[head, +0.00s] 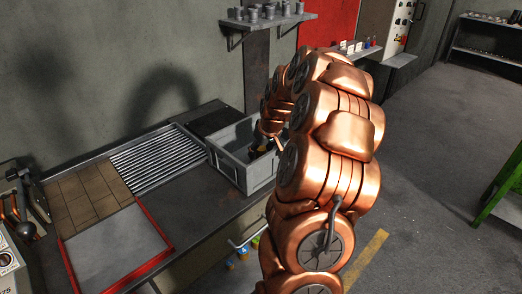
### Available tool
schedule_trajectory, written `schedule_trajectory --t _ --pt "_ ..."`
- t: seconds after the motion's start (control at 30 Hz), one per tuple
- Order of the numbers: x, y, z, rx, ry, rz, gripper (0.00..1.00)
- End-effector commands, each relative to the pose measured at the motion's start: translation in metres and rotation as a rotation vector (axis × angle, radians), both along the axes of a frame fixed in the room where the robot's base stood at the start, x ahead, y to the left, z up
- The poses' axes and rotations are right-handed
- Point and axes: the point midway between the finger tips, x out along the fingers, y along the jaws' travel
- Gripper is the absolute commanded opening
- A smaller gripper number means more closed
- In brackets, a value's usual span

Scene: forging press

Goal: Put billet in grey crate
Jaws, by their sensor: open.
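The grey crate (230,155) stands on the dark workbench, right of the ribbed metal rack. Something dark with a small orange-brown patch (259,151) shows inside the crate; I cannot tell whether it is the billet or part of my gripper. My copper-coloured arm reaches over the crate from the right and hides its right part. My gripper (262,146) is down at the crate's opening, mostly hidden by the arm. It is open, but its fingertips are hard to make out.
On the bench (200,200) lie a ribbed rack (158,158), brown tiles (88,197) and a red-framed grey plate (115,245). Tools (25,205) lie at the far left. A wall shelf (268,22) with several small cups hangs above the crate. Open floor lies right of my arm.

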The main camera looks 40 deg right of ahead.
Motion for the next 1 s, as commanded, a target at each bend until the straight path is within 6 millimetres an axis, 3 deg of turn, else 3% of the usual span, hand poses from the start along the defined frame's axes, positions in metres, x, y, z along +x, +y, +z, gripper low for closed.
schedule_trajectory --t 0.33,0.8,1.0 --pt "-0.004 0.0 0.014 -0.003 -0.004 -0.001 0.61" --pt "-0.035 0.007 0.09 -0.003 -0.004 -0.001 0.61" --pt "-0.043 0.009 0.109 -0.001 -0.001 -0.001 0.61"
